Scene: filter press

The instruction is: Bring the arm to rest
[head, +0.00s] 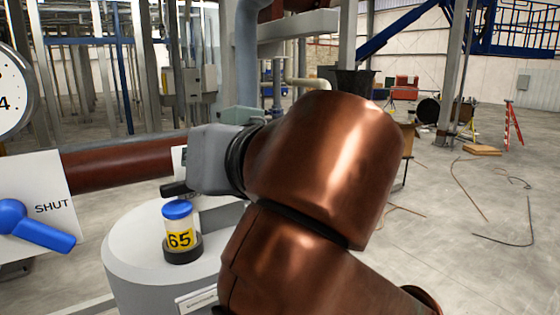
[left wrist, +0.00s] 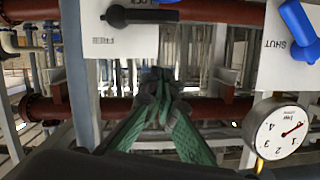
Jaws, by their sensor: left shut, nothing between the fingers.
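My left gripper (left wrist: 157,78) shows in the left wrist view with its green-sided fingers drawn together and nothing between the tips. It points at open space between the two white panels and touches nothing that I can see. In the head view a large copper arm with a grey wrist section (head: 213,160) fills the middle. Its gripper fingers cannot be made out there. My right gripper is in neither view.
A blue-capped jar marked 65 (head: 179,228) stands on a grey round pedestal (head: 125,262), close to the arm. A blue handle (head: 35,227) marks SHUT at left. The wrist view shows a gauge (left wrist: 277,132) and a black handle (left wrist: 140,15).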

